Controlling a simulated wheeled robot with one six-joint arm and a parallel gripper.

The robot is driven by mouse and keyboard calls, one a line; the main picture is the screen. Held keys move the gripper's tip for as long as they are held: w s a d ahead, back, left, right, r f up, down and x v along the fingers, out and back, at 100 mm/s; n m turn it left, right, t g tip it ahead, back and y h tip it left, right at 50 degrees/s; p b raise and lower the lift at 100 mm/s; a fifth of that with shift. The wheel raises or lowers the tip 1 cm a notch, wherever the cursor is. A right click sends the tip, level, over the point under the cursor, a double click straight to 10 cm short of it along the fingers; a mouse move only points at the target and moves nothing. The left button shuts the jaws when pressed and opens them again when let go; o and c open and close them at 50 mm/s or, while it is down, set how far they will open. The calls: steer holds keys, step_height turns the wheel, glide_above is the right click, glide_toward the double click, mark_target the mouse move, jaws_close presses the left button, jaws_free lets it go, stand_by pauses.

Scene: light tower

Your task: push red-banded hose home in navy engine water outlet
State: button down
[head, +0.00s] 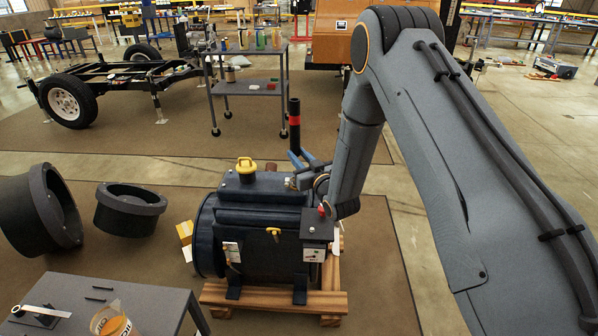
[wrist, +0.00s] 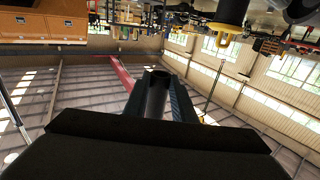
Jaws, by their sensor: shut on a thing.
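The hose (head: 294,112) is a black upright tube with a red band, rising behind the navy engine (head: 262,218) in the head view. My gripper (head: 301,157), with blue fingers, is shut on the hose near its lower part. In the wrist view the dark hose (wrist: 157,92) stands between my gripper's fingers (wrist: 158,108). The hose's lower end is hidden by the fingers, so I cannot tell whether it touches the engine. A short brownish stub (head: 271,167) shows at the engine's back top edge; I cannot tell whether it is the water outlet.
The engine sits on a wooden pallet (head: 225,297). A yellow cap (head: 245,165) stands on its top. A grey cart (head: 250,88) with bottles is behind. Dark round housings (head: 130,208) lie at left, and a grey table (head: 150,300) is at front left.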

steer(key=f+b, duration=0.2)
steer(key=w+f+b, duration=0.1)
steer(key=f, duration=0.1)
steer(key=shift+w+f+b, duration=0.15)
steer(key=shift+f+b, duration=0.2)
steer(key=shift+b, duration=0.05)
steer(key=shift+f, duration=0.1)
steer(key=shift+f+b, duration=1.45)
steer(key=shift+f, duration=0.8)
steer(key=shift+d, duration=0.1)
